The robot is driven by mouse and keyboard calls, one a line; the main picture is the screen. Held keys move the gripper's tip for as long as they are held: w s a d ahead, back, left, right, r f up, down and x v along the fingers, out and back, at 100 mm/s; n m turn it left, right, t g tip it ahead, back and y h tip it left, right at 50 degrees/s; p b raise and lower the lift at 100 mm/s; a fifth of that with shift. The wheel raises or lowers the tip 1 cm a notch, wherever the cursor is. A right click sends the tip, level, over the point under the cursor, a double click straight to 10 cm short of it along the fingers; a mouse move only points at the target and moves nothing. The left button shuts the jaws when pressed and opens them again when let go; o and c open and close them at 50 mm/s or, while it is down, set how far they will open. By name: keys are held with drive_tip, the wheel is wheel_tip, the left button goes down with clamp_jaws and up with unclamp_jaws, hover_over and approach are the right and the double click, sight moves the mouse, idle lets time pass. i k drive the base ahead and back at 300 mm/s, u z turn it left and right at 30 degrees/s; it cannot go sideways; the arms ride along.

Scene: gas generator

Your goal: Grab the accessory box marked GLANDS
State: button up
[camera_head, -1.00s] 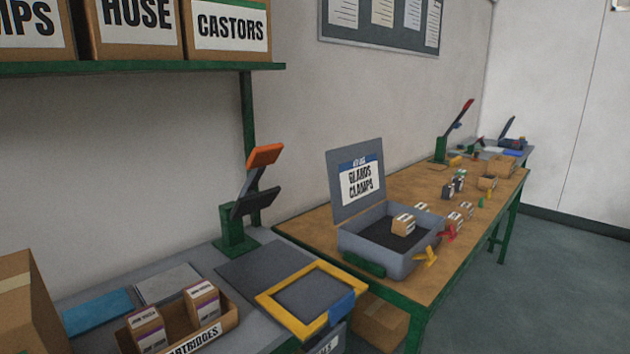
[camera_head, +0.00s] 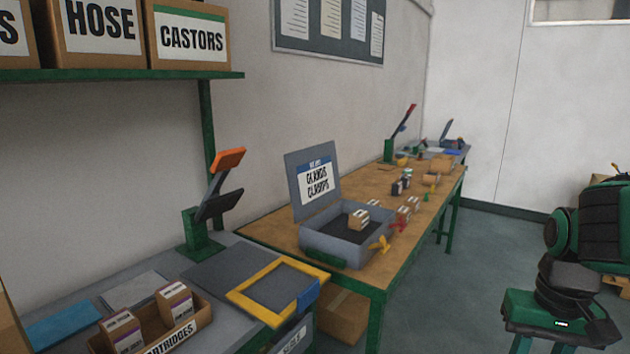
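A grey case (camera_head: 345,243) stands open on the wooden-topped bench. Its raised lid (camera_head: 313,182) carries a label that reads GLANDS and a second word like CLAMPS. One small cardboard box (camera_head: 359,220) sits inside the case on the dark lining. More small boxes (camera_head: 408,208) stand on the bench just right of the case. Their print is too small to read, so I cannot tell which is marked GLANDS.
A grey bench in front holds a CARTRIDGES tray (camera_head: 172,338), a yellow frame (camera_head: 277,291) and an orange-topped stand (camera_head: 212,205). Floor (camera_head: 470,290) between is clear.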

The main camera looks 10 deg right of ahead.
sight(404, 211)
drive_tip(key=u, duration=0.05)
drive_tip(key=k, duration=1)
drive_tip(key=z, duration=0.95)
drive_tip(key=i, duration=1.15)
drive_tip(key=z, duration=0.45)
drive_tip(key=i, duration=1.1)
drive_tip(key=u, duration=0.8)
drive_tip(key=i, duration=1)
drive_tip(key=u, duration=0.55)
